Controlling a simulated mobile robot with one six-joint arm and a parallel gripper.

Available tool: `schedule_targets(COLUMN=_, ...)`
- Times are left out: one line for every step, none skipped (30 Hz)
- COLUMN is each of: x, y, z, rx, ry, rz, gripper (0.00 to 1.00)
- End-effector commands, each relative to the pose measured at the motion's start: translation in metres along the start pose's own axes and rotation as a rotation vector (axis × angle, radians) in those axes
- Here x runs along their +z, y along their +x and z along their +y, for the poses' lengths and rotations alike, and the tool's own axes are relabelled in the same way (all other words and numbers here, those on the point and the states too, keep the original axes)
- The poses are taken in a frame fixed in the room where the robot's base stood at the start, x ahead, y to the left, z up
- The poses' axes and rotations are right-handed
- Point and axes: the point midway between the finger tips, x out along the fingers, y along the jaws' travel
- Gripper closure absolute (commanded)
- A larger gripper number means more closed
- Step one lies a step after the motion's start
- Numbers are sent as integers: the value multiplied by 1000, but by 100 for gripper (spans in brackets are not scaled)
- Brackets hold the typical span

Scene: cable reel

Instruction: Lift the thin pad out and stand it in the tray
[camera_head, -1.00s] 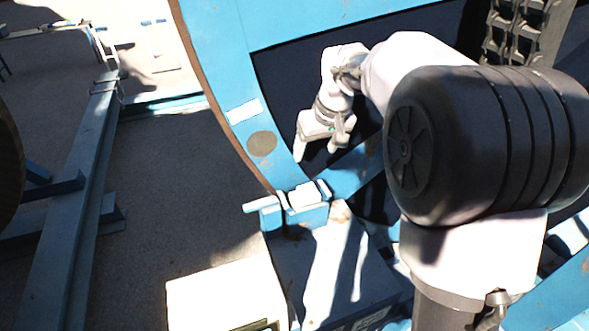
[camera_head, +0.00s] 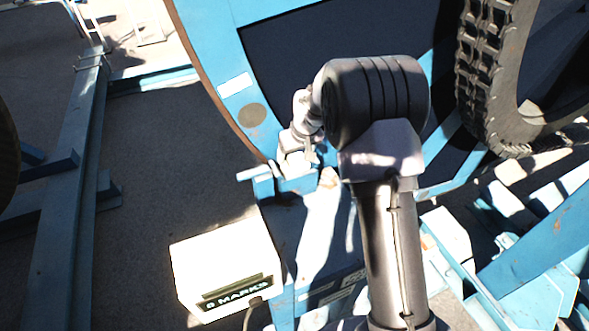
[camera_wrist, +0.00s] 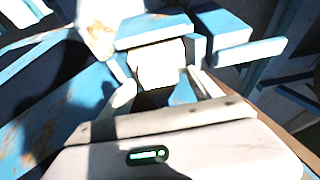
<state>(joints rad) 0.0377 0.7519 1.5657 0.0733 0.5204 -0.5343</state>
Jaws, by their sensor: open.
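A blue clamp-like bracket (camera_head: 297,184) stands at the rim of the big blue reel, with a pale block in it. In the wrist view this pale block (camera_wrist: 158,64) sits between blue parts (camera_wrist: 153,31); it looks like the pad, but I cannot tell its thickness. My gripper (camera_wrist: 166,92) is open, its two pale fingers apart just in front of the block with nothing held between them. Whether a finger touches the block is unclear. In the head view my arm partly hides the gripper and bracket. I cannot make out the tray for certain.
The reel's blue flange (camera_head: 240,113) rises behind the bracket. A white box (camera_head: 228,262) with a lettered display stands at lower left, with a cable. A black chain-like tyre (camera_head: 490,90) is at upper right. Blue beams (camera_head: 75,150) lie left; grey floor between is clear.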

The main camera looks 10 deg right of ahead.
Motion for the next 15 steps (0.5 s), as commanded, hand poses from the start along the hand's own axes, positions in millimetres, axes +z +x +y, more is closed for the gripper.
schedule_targets(x=0, y=0, z=0, rx=0, ry=0, rz=0, gripper=27)
schedule_targets(x=0, y=0, z=0, rx=0, ry=0, rz=0, gripper=27)
schedule_targets(x=0, y=0, z=0, rx=0, ry=0, rz=0, gripper=35)
schedule_targets(x=0, y=0, z=0, rx=0, ry=0, rz=0, gripper=41)
schedule_targets(x=0, y=0, z=0, rx=0, ry=0, rz=0, gripper=47)
schedule_targets(x=0, y=0, z=0, rx=0, ry=0, rz=0, gripper=55)
schedule_targets(x=0, y=0, z=0, rx=0, ry=-1, rz=0, gripper=61)
schedule_targets(x=0, y=0, z=0, rx=0, ry=0, rz=0, gripper=67)
schedule_targets(x=0, y=0, z=0, rx=0, ry=-1, rz=0, gripper=74)
schedule_targets(x=0, y=0, z=0, rx=0, ry=-1, rz=0, gripper=80)
schedule_targets(x=0, y=0, z=0, rx=0, ry=-1, rz=0, gripper=86)
schedule_targets(x=0, y=0, z=0, rx=0, ry=-1, rz=0, gripper=94)
schedule_targets(x=0, y=0, z=0, rx=0, ry=-1, rz=0, gripper=100)
schedule_targets(x=0, y=0, z=0, rx=0, ry=-1, rz=0, gripper=100)
schedule_targets(x=0, y=0, z=0, rx=0, ry=-1, rz=-1, gripper=100)
